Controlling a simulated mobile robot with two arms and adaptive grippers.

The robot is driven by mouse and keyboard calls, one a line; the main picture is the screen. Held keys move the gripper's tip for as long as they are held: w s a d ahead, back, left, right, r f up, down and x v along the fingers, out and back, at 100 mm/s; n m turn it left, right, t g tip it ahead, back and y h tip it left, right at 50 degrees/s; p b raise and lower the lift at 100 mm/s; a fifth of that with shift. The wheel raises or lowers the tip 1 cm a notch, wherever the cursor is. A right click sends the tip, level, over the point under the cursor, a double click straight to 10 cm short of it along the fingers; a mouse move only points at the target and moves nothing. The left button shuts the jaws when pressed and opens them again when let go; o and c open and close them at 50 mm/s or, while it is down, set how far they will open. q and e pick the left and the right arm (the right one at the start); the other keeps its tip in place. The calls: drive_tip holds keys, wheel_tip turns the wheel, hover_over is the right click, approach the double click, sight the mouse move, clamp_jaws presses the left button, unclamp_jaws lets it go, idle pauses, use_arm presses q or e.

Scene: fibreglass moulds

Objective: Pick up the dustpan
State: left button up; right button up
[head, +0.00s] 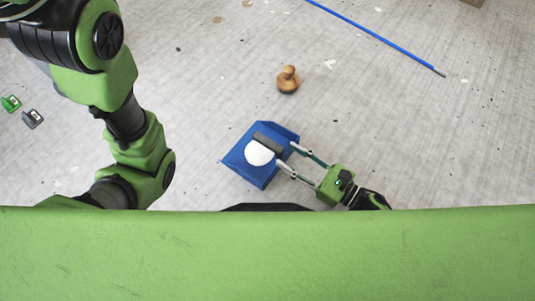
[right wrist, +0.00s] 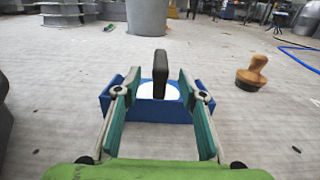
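The blue dustpan (head: 266,179) lies on the floor in the middle of the head view, with a dark grey handle (head: 268,143) and a white round patch (head: 258,153) on it. In the right wrist view the dustpan (right wrist: 180,112) is straight ahead, and its black handle (right wrist: 160,74) stands up between the fingers. My right gripper (head: 285,155) is open, its two fingers spread at the dustpan's right side. In the right wrist view my right gripper (right wrist: 158,88) shows a clear gap on both sides of the handle. My left gripper is not in view; only the left arm shows.
A wooden-handled brush (head: 288,80) stands on the floor beyond the dustpan; it also shows in the right wrist view (right wrist: 251,74). A blue pole (head: 380,39) lies farther back. Small green (head: 11,103) and grey (head: 33,118) items lie at far left. Floor around the dustpan is mostly clear.

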sight(272, 144)
drive_tip(key=shift+x, duration=0.8)
drive_tip(key=b+x, duration=0.3)
drive_tip(key=x, duration=0.1)
drive_tip(key=shift+w+a+r, duration=0.2)
drive_tip(key=shift+w+a, duration=0.2)
drive_tip(key=shift+a, duration=0.1)
drive_tip(key=shift+r, duration=0.1)
clamp_jaws()
